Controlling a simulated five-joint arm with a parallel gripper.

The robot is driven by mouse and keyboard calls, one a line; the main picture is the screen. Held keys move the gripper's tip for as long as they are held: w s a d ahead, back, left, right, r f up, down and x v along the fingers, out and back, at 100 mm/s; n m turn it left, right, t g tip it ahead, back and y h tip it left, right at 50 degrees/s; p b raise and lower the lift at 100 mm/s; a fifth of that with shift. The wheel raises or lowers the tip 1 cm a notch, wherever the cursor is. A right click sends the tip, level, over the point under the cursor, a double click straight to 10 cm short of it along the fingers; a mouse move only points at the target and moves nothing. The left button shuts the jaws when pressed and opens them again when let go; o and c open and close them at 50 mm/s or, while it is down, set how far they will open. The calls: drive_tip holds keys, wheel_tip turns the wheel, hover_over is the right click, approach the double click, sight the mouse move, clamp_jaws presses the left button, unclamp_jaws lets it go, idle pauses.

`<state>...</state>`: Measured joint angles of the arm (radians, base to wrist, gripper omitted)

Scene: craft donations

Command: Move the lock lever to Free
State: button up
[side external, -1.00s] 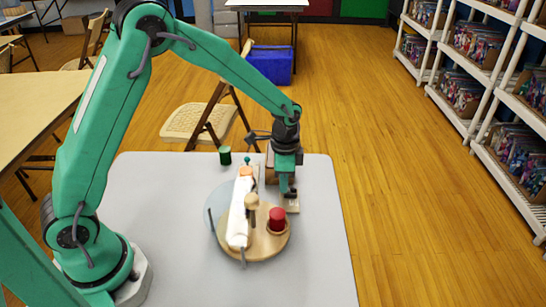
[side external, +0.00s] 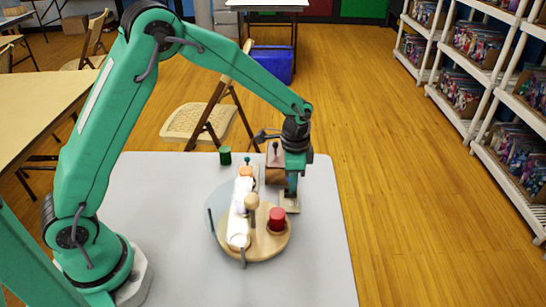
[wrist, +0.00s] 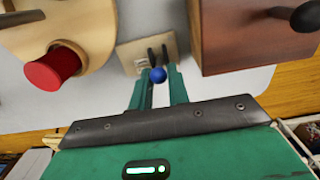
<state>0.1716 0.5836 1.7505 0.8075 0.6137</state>
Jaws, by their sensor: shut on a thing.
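The lock lever has a blue ball knob (wrist: 158,75), seen in the wrist view between the fingers of my gripper (wrist: 158,68). My gripper is shut on the lever around the knob area, with its dark tips just beyond the ball. The lever's pale wooden base plate (wrist: 131,54) lies under the tips, and in the side external view the plate (side external: 291,208) sits on the table's right part. In that view my gripper (side external: 291,193) points down over the plate and hides the lever. I cannot read any Free marking.
Left of the gripper is a round wooden base (side external: 263,250) with a red cylinder (side external: 277,217) and a white piece (side external: 238,224). A brown box (side external: 275,161) with a dark knob stands close behind. A green cylinder (side external: 225,155) is further left. The table's front left is clear.

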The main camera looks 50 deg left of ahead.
drive_tip(key=shift+o, duration=0.2)
drive_tip(key=shift+w+d, duration=0.25)
drive_tip(key=shift+w, duration=0.1)
drive_tip(key=shift+w+d+f, duration=0.15)
drive_tip(key=shift+w+d, duration=0.25)
drive_tip(key=shift+d, duration=0.05)
clamp_jaws()
drive_tip(key=shift+o, duration=1.2)
unclamp_jaws()
wheel_tip(320, 180, up, 8)
drive_tip(key=shift+f, duration=0.25)
